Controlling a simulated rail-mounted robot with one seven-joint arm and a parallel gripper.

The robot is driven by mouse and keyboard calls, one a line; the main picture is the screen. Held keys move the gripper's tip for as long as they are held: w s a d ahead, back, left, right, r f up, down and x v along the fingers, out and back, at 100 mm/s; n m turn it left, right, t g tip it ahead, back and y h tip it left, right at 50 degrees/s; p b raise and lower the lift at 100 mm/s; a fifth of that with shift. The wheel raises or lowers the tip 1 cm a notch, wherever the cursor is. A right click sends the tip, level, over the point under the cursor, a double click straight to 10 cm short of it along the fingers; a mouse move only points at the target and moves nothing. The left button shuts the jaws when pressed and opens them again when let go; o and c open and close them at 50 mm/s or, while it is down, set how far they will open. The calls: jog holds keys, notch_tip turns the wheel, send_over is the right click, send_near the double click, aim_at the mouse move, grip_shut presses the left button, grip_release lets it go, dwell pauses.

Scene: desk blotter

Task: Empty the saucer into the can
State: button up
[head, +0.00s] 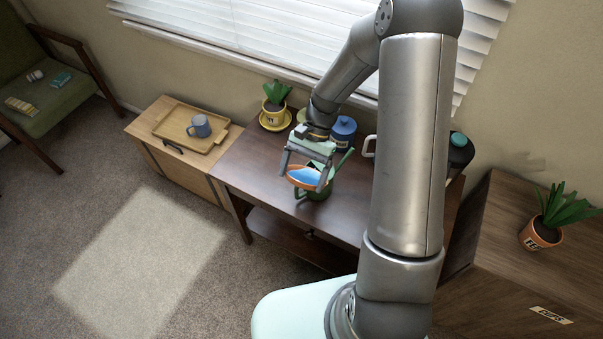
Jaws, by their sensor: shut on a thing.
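An orange saucer (325,178) with blue water in it hangs in my gripper (307,176). The two fingers are shut on it, one at each side. I cannot tell whether the saucer is level or slightly tilted. The green can (321,193) stands on the dark wooden desk (263,160), behind and below the saucer in the picture. Its spout (345,160) points up to the right, and its handle shows at the lower left. The saucer and gripper hide much of the can, including its opening. The gap between saucer and can cannot be judged.
A plant in a yellow pot (274,110) stands on a yellow saucer (266,125) at the desk's back. A blue canister (343,130) and a white mug (369,146) stand behind my gripper. The desk's front left is clear.

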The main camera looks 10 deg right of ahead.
jog(key=shift+w+d+r+g+y+p, duration=0.65)
jog(key=shift+w+r+g+y+p, duration=0.2)
jog(key=shift+g+p, duration=0.2)
jog(key=shift+w+d+r+g+y, duration=0.25)
jog(key=shift+w+d+g+y, duration=0.25)
jog(key=shift+g+y, duration=0.15)
jog(key=shift+w+d+r+g+y, duration=0.3)
jog(key=shift+w+g+y, duration=0.2)
jog(key=shift+g, duration=0.2)
jog(key=shift+d, duration=0.1)
dwell(1.1)
